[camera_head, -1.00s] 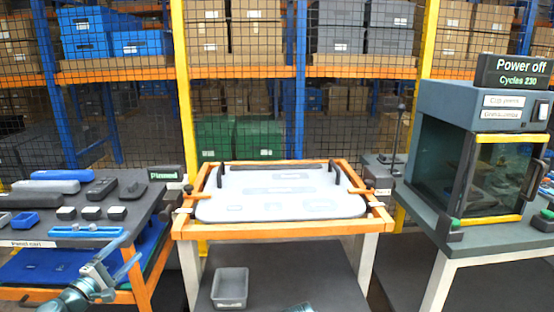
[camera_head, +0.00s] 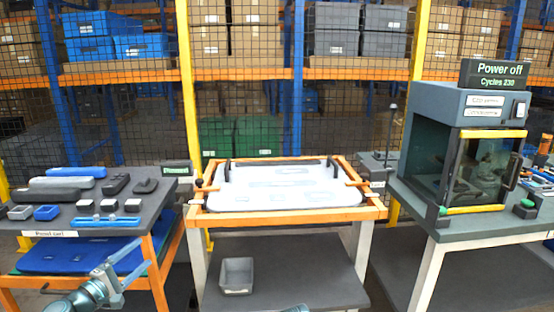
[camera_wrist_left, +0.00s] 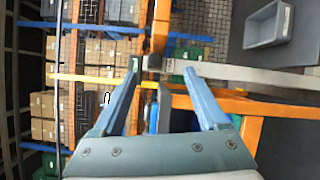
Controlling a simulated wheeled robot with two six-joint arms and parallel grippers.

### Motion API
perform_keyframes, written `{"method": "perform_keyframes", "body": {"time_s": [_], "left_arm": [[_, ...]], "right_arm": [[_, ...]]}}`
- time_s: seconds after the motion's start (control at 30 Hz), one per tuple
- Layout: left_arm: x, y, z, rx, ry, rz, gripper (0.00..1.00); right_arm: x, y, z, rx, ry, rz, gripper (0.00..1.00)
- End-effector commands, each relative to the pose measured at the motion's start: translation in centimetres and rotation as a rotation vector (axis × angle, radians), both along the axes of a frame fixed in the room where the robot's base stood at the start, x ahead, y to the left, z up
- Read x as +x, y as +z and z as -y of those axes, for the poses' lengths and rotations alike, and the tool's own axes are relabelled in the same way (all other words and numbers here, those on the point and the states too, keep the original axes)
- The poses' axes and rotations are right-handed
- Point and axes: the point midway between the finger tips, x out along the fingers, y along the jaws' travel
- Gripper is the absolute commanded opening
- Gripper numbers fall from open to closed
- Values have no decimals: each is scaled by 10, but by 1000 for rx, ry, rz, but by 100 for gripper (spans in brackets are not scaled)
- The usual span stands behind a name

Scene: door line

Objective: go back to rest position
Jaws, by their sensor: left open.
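My left gripper (camera_head: 144,252) is at the lower left of the head view, in front of the left table. Its two blue fingers are spread with nothing between them. The left wrist view also shows the open fingers (camera_wrist_left: 162,73), with table frames and shelving beyond. Of my right arm, at most a small dark piece shows at the bottom edge of the head view. My right gripper is not in view.
The left table (camera_head: 150,210) holds several small parts. The orange-framed middle table (camera_head: 290,217) carries a white panel (camera_head: 280,200), with a grey bin (camera_head: 236,276) on its lower shelf. A glass-fronted machine (camera_head: 460,150) labelled "Power off" stands right. Fenced shelving (camera_head: 250,70) is behind.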

Motion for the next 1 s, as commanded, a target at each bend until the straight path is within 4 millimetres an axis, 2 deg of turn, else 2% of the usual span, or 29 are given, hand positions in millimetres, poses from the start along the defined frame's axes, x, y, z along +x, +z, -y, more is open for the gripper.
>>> {"method": "perform_keyframes", "body": {"time_s": [0.27,0.37,0.47,0.53,0.7,0.8,0.9,1.0], "left_arm": [[5,-6,66,133,-146,-82,76],[4,-12,101,213,-227,-126,76],[-2,-19,142,314,-333,-181,76],[-11,-26,178,409,-430,-227,76],[-55,-44,263,721,-721,-361,76],[-88,-51,295,921,-885,-433,76],[-121,-53,314,1128,-1032,-500,76],[-149,-48,322,1324,-1148,-558,76]], "right_arm": [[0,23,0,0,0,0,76],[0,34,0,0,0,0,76],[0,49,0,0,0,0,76],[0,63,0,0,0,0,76],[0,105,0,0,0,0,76],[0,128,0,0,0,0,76],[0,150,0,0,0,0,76],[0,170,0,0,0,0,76]]}}
